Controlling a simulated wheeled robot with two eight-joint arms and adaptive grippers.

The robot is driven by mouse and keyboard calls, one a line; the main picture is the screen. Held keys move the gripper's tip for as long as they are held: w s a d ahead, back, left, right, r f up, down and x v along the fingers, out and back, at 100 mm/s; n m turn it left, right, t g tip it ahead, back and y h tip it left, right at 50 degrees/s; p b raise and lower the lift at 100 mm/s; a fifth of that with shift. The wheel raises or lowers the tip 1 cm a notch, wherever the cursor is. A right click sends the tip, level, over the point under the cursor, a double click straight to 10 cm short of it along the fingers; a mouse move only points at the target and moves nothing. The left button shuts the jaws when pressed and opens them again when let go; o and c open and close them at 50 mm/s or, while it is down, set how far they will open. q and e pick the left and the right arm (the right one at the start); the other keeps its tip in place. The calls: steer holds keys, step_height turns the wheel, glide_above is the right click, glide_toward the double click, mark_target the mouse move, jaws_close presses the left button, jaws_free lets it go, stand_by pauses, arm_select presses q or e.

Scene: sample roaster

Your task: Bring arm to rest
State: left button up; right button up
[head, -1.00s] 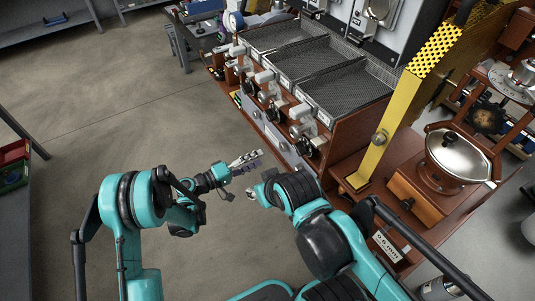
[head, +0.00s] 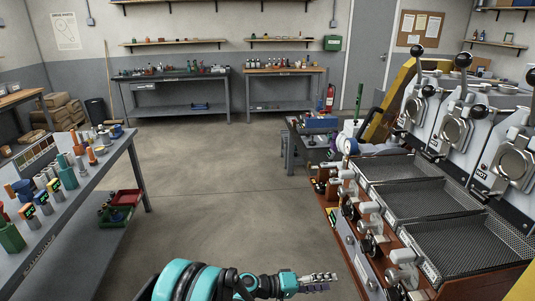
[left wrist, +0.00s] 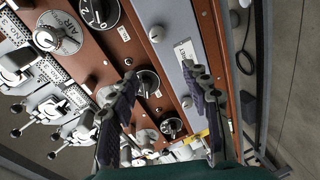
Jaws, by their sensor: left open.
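My left arm comes in at the bottom of the head view. My left gripper (head: 318,282) points right, toward the front of the sample roaster (head: 365,262), and is apart from it. In the left wrist view its two fingers (left wrist: 160,105) stand wide apart with nothing held between them. Beyond them is the roaster's brown and grey front panel (left wrist: 180,45) with black knobs, an air dial (left wrist: 60,32) and white handles. My right gripper is not in view.
The roaster's mesh cooling trays (head: 410,210) stand at the right. A bench (head: 100,165) with bottles and tools runs along the left. Open concrete floor (head: 220,170) lies between them. Back tables (head: 170,85) stand against the far wall.

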arm_select(q)
steer(key=s+a+r+t+y, duration=0.2)
steer(key=a+r+y, duration=0.25)
steer(key=a, duration=0.35)
steer(key=s+a+r+t+y, duration=0.1)
steer(key=s+a+r+y, duration=0.15)
steer(key=a+r, duration=0.4)
steer(key=s+a+t+y, duration=0.1)
steer(key=s+a+y, duration=0.3)
steer(key=s+a, duration=0.3)
steer(key=s+a+f+t+y, duration=0.1)
steer(key=s+a+y, duration=0.3)
steer(key=a, duration=1.2)
steer(key=s, duration=0.3)
steer(key=shift+s+n+y, duration=0.35)
steer(key=shift+n+y, duration=0.05)
